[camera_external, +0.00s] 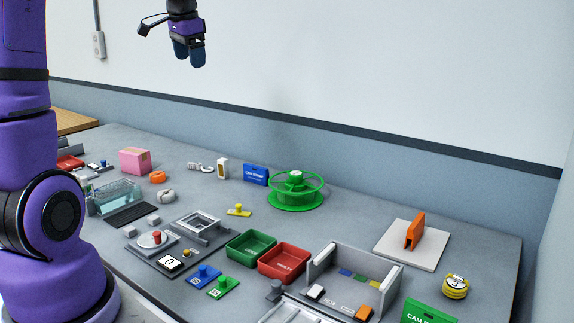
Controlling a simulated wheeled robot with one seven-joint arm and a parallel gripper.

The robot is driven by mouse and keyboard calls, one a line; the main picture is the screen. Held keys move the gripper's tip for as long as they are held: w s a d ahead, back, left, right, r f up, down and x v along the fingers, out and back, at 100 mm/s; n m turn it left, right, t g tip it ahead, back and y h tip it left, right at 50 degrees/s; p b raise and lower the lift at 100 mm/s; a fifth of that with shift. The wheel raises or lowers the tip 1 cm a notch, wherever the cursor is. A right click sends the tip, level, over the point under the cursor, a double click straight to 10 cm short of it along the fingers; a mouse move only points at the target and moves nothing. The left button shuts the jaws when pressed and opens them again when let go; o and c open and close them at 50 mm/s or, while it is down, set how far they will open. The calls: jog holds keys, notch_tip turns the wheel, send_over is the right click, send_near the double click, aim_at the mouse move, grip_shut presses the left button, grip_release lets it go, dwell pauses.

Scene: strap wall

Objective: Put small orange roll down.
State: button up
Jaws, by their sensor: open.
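A small orange roll (158,177) lies on the grey table (340,215) at the back left, in front of the pink box and just behind a whitish roll (166,196). My gripper (190,62) hangs high above the back of the table, pointing down, in front of the wall. Its fingers look apart and nothing shows between them. It is well above the orange roll and not touching anything.
A pink box (135,160) and a clear bin (115,196) stand at the left. A green reel (296,190) stands at the back middle. Green (250,246) and red (284,262) trays and a grey fixture (350,279) occupy the front. Bare table lies right of the reel.

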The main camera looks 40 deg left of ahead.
jog(key=s+d+r+n+t, duration=0.1)
jog(key=s+d+r, duration=0.3)
jog(key=s+d, duration=0.85)
jog(key=s+d+f+n+t, duration=0.1)
jog(key=s+d+f, duration=0.1)
jog(key=s, duration=0.5)
jog(key=s+d+f+n+h, duration=0.1)
jog(key=s+d, duration=0.2)
jog(key=s, duration=0.5)
jog(key=shift+s+d+f+t, duration=0.2)
jog(key=shift+s+f+t, duration=0.05)
jog(key=shift+f+t, duration=0.15)
